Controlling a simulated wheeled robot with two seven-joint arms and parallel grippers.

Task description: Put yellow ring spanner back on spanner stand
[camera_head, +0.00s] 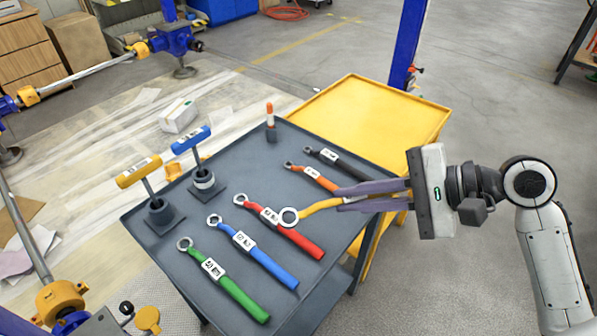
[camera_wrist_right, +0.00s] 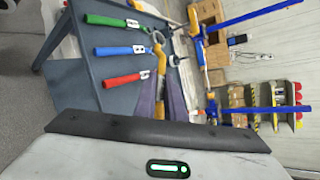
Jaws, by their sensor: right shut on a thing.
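The yellow ring spanner (camera_head: 322,206) is in the head view, its grey ring pointing left and its shaft running between the purple fingers of my right gripper (camera_head: 340,198). The gripper is shut on it, and the fingers hide part of the handle. The spanner is over the dark grey stand (camera_head: 205,268), in the gap between the red spanner (camera_head: 290,233) and the orange spanner (camera_head: 318,180). Whether it touches the surface I cannot tell. My left gripper is not in view.
Blue (camera_head: 258,257), green (camera_head: 228,288) and black (camera_head: 338,160) spanners lie on the same stand. A yellow-handled T-tool (camera_head: 138,172) and a blue-handled one (camera_head: 191,140) stand upright at its left. A yellow table (camera_head: 375,112) adjoins behind.

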